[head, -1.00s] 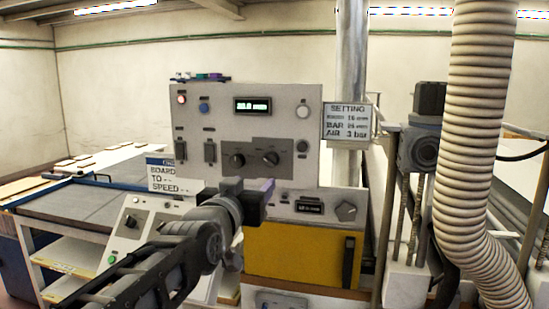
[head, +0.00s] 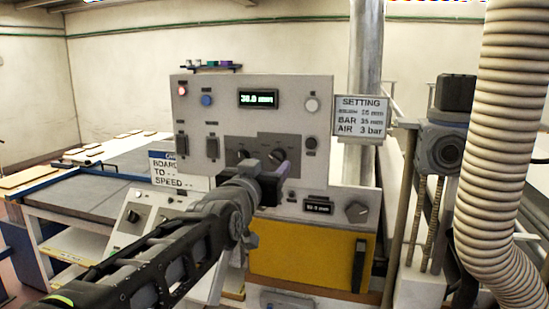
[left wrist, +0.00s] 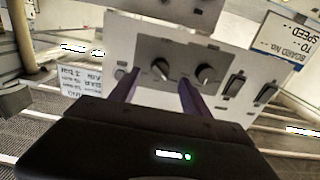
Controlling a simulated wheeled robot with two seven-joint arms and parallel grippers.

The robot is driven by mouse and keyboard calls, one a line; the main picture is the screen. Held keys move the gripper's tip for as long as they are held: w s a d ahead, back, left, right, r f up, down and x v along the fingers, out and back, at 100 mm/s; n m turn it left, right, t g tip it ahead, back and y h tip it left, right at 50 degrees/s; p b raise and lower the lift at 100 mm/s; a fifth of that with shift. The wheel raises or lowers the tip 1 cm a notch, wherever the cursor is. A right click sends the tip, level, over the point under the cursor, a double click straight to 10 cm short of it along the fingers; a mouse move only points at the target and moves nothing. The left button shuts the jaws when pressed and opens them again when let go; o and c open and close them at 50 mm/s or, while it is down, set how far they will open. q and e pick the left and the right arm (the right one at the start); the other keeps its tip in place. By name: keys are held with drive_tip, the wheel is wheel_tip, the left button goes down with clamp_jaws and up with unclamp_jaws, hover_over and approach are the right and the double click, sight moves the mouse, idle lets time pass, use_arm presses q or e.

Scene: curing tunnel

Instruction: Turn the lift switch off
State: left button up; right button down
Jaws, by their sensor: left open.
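A grey control panel (head: 320,140) stands ahead. It carries two dark rocker switches, one on the left (head: 182,145) and one beside it (head: 213,147), and two dark rotary knobs (head: 243,155). The labels are too small to read, so I cannot tell which control is the lift switch. My left gripper (head: 276,172) is open in front of the panel, by the right knob (head: 277,155). In the left wrist view, the panel appears upside down and the gripper's fingers (left wrist: 158,80) are apart, with a knob (left wrist: 160,68) showing between their tips. Contact cannot be told.
A lit display (head: 258,98) shows at the panel's top. A yellow door (head: 310,255) lies below. A ribbed hose (head: 503,130) and a motor unit (head: 440,145) stand at right; a sloped switch box (head: 135,218) and a conveyor table (head: 75,200) are at left.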

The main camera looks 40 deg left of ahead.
sight(275, 161)
use_arm(q)
drive_tip(key=p+x, duration=0.1)
drive_tip(key=x, duration=0.4)
drive_tip(key=shift+w+a+p, duration=0.1)
drive_tip(key=shift+w+p, duration=0.05)
drive_tip(key=shift+p, duration=0.2)
clamp_jaws()
